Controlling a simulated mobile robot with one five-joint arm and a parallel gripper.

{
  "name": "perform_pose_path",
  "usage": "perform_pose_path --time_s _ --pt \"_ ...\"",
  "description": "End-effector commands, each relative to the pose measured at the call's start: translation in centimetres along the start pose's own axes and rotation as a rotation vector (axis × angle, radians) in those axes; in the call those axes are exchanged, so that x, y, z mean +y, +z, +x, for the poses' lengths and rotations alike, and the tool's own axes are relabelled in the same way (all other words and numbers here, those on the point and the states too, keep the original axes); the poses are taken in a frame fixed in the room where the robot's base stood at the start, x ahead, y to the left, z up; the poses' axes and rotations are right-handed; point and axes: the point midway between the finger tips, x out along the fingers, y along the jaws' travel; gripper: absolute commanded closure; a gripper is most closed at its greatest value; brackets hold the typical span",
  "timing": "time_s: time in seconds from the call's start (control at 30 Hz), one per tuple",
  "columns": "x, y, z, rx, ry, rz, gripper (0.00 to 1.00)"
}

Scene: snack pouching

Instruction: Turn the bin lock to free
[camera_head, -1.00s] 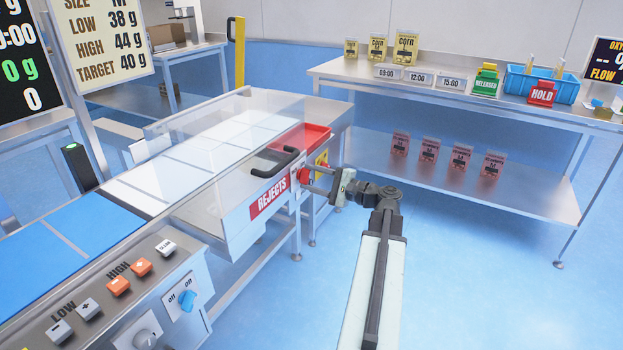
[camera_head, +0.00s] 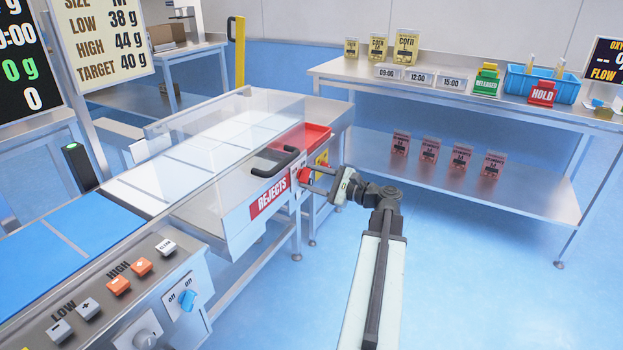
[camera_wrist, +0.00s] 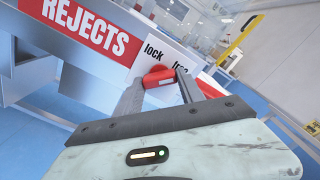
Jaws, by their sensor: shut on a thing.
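The reject bin (camera_head: 262,205) is a metal box with a red "REJECTS" label on its front and a black handle on top. Its lock is a red knob (camera_head: 305,176) at the right end of the front; in the wrist view the red lock knob (camera_wrist: 159,76) sits by a white plate (camera_wrist: 180,56) lettered "lock" and, partly covered, "free". My gripper (camera_head: 313,180) reaches it from the right. In the wrist view my gripper (camera_wrist: 160,92) has a finger on each side of the knob, shut on it. The exact setting the knob points to is hard to tell.
The conveyor machine has a button panel (camera_head: 120,290) at the lower left. A steel table (camera_head: 340,72) at the back right bears pouches, time cards, a blue crate (camera_head: 520,82) and signs. Blue floor (camera_head: 480,290) is clear at the lower right.

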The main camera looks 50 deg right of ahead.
Motion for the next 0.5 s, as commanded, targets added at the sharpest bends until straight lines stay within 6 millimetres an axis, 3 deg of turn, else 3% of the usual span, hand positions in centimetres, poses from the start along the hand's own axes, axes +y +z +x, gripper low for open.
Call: perform_pose_path --time_s 0.17,0.2,0.27,0.5 --pt "0.07 -0.03 -0.03 0.001 0.002 0.001 0.95" --pt "0.08 -0.03 -0.03 0.001 0.002 0.001 0.46" --pt "0.07 -0.03 -0.03 0.001 0.002 0.001 0.33" --pt "0.04 -0.01 -0.01 0.0 0.001 0.0 0.33"
